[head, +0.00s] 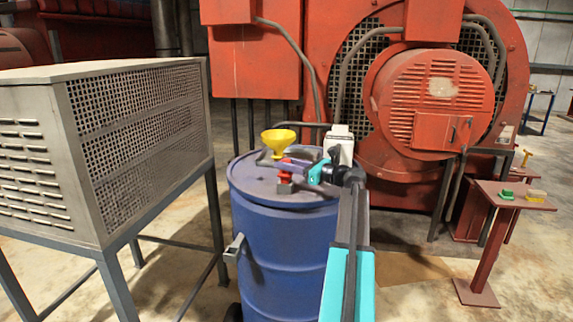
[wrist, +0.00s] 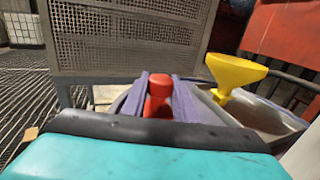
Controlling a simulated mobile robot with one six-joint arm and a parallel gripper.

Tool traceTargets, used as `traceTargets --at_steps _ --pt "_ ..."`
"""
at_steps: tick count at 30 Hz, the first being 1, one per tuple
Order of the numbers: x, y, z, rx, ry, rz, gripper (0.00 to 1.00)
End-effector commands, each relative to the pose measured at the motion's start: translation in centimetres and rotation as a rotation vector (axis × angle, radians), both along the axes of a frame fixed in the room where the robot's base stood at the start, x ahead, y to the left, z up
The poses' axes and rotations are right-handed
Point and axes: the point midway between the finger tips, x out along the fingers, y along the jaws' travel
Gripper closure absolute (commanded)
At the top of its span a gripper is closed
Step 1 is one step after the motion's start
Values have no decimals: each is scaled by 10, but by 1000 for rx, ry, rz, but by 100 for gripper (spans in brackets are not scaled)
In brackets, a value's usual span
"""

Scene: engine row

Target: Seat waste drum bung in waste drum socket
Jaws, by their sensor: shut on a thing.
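The blue waste drum (head: 280,250) stands upright in the middle of the head view. My gripper (head: 287,164) is over the drum's lid, its purple fingers shut on the red waste drum bung (head: 286,178). In the wrist view the bung (wrist: 159,90) sits between the two fingers of my gripper (wrist: 160,82). A small grey block, apparently the waste drum socket (head: 285,188), is on the lid directly below the bung. Whether the bung touches it or sits inside it I cannot tell. The socket's opening is hidden.
A yellow funnel (head: 279,140) stands on the lid just behind my gripper; it also shows in the wrist view (wrist: 232,72). A grey mesh cabinet (head: 110,140) is at left. A large red engine (head: 440,95) stands behind. A small red table (head: 515,200) is at right.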

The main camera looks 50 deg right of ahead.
Motion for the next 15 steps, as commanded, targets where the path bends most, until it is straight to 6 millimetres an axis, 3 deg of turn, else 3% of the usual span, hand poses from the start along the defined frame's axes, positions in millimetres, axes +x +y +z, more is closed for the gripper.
traceTargets --at_steps 15 --pt "-1 0 -21 0 -1 -1 97"
